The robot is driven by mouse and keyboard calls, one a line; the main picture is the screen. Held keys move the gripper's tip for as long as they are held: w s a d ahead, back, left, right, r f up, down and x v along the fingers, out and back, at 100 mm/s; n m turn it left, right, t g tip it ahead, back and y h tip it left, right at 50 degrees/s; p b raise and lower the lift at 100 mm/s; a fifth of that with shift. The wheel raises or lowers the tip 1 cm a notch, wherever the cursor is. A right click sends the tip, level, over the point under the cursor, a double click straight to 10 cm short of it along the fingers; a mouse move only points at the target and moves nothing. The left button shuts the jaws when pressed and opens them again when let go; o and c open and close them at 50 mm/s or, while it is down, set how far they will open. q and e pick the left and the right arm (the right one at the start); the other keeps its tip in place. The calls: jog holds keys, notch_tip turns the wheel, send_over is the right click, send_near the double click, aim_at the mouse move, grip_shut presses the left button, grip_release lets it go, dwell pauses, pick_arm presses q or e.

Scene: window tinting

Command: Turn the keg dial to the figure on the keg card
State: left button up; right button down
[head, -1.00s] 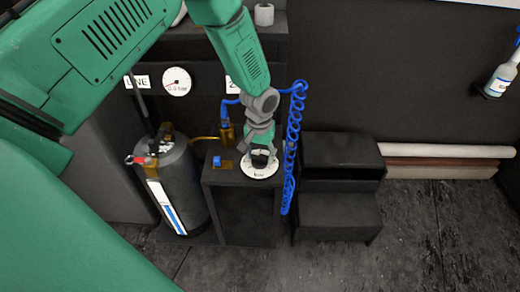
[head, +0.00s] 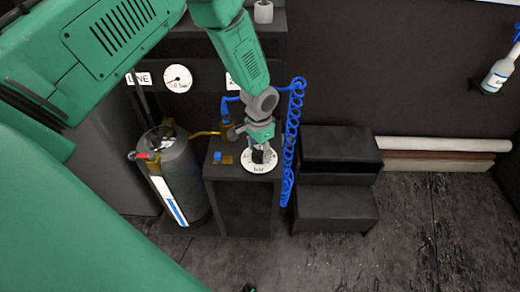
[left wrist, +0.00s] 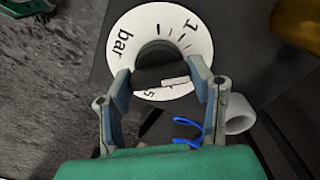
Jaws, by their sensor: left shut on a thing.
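The keg dial (head: 247,168) is a white round plate on top of a dark stand. In the left wrist view the plate (left wrist: 122,42) shows "bar", "1", a partly hidden "5" and tick marks. Its black knob (left wrist: 153,64) carries a white pointer bar, directed to the right in that view. My left gripper (left wrist: 160,86) is shut on the knob, one finger on each side. It also shows from above in the head view (head: 262,150). A white card (head: 231,81) with a "2" is partly hidden behind my left arm. My right gripper is not recognisable in view.
The grey keg (head: 182,180) stands left of the stand. A gauge (head: 178,78) above it reads 0.0 bar, beside a LINE sign (head: 139,79). A blue coiled hose (head: 294,130) hangs close right of the dial. Dark steps (head: 338,180) stand further right; the front floor is clear.

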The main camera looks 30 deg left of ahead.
aim_at(259, 150)
pick_arm(q)
jog(key=shift+a, duration=0.1)
dwell(0.3)
jog(key=o, duration=1.2)
jog(key=shift+c, duration=0.2)
jog(key=shift+r, duration=0.1)
notch_tip(259, 150, up, 12)
jog(key=shift+f, duration=0.25)
